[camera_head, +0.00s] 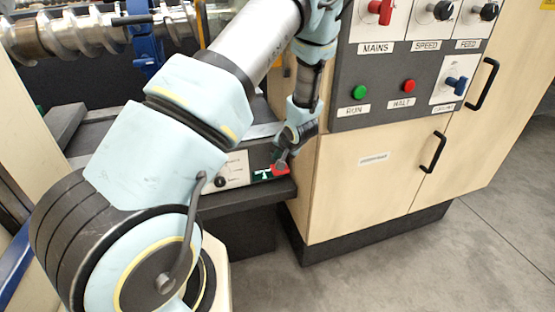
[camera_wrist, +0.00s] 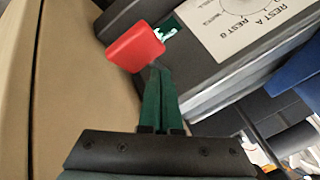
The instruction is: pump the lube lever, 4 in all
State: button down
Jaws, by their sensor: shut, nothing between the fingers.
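The lube lever shows as a red handle (camera_head: 281,170) at the right end of the machine's dark lower front panel, beside a small green label. In the wrist view the red handle (camera_wrist: 135,46) is a red block just beyond my fingertips, with a green-and-white label behind it. My gripper (camera_wrist: 158,70) is shut and empty, its two green fingers side by side. The tips are right at the lower right edge of the red block; I cannot tell whether they touch it. In the head view my gripper (camera_head: 283,158) reaches down to the lever and partly hides it.
A white dial plate (camera_head: 232,170) with a black knob sits left of the lever. The beige cabinet (camera_head: 345,190) stands close on the right, with a control panel (camera_head: 410,95) above and black door handles. Open floor (camera_head: 440,265) lies in front.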

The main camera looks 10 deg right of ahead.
jog(key=shift+r, duration=0.3)
jog(key=shift+r, duration=0.1)
jog(key=r+p, duration=0.1)
jog(key=p, duration=0.1)
jog(key=r+p, duration=0.4)
jog(key=shift+w, duration=0.4)
jog(key=shift+a+f, duration=0.1)
jog(key=shift+f, duration=0.05)
dwell(0.4)
jog(key=s+a+r+n+g+h+b, duration=0.25)
jog(key=s+a+r, duration=0.25)
jog(key=a+r, duration=0.4)
jog(key=s+a+r+n+g, duration=0.1)
jog(key=s+a+r, duration=0.3)
jog(key=s+a, duration=0.2)
jog(key=s+a+r+n+g+b, duration=0.1)
jog(key=s+a+r, duration=0.4)
jog(key=s, duration=0.5)
jog(key=shift+s+a+n+g, duration=0.15)
jog(key=shift+a+n+g, duration=0.2)
jog(key=shift+a+g, duration=0.15)
